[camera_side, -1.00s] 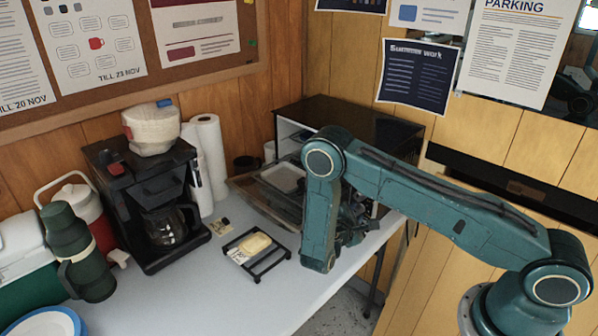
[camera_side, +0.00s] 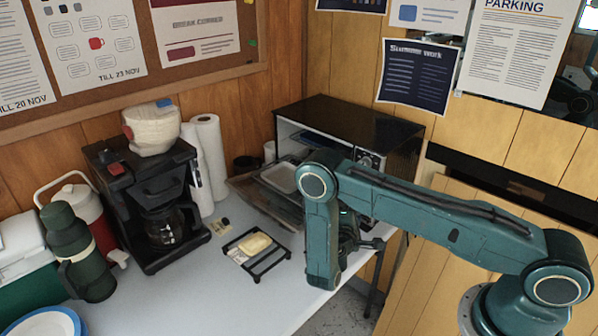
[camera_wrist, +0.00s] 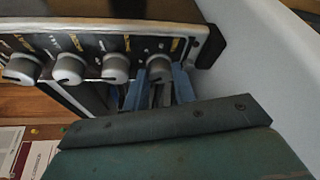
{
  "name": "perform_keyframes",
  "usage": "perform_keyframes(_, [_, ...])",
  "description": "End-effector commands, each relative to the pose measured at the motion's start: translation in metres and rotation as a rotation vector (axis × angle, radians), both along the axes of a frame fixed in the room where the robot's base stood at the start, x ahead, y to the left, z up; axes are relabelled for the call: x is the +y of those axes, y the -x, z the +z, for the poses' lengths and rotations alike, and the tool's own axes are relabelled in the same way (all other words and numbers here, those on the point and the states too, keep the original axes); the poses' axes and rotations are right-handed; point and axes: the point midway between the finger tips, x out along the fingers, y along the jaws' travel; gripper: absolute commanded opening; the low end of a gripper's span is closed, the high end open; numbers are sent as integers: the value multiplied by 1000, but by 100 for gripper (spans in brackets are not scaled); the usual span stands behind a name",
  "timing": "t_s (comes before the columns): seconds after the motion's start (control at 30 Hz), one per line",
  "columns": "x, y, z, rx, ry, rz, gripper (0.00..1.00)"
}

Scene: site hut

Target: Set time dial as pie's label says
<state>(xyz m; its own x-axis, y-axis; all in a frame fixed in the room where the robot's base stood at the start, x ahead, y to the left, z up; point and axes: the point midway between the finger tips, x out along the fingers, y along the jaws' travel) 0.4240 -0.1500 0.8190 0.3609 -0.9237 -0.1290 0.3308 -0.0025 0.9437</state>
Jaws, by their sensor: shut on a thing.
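The toaster oven (camera_side: 395,140) stands at the back right with its door down. In the wrist view a row of grey knobs runs along its dark control panel (camera_wrist: 100,45), with yellow lettering too small to read. My gripper (camera_wrist: 158,86) has its blue fingers on either side of the knob at the right end of the row (camera_wrist: 158,63) and is shut on it. The knob's pointer and scale are not clear. The pie (camera_side: 255,243), pale yellow, sits on a black wire rack (camera_side: 270,264). A small card (camera_side: 238,256) lies by it, its writing unreadable here.
A black coffee maker (camera_side: 145,200), paper towel rolls (camera_side: 208,150) and a green flask (camera_side: 75,255) stand left of the rack. The open oven door (camera_side: 262,205) juts over the table.

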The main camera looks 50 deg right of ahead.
Motion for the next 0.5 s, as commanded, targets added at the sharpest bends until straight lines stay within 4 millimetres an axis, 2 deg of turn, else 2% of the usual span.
perform_keyframes(0.17, [0, 0, 0, 1, 2, -1, 4])
perform_keyframes(0.2, [0, 0, 0, 1, 1, -1, 34])
perform_keyframes(0.27, [0, 0, 0, 1, 1, -1, 46])
perform_keyframes(0.3, [0, 0, 0, 1, 1, -1, 48])
perform_keyframes(0.5, [0, 0, 1, 1, 2, 0, 48])
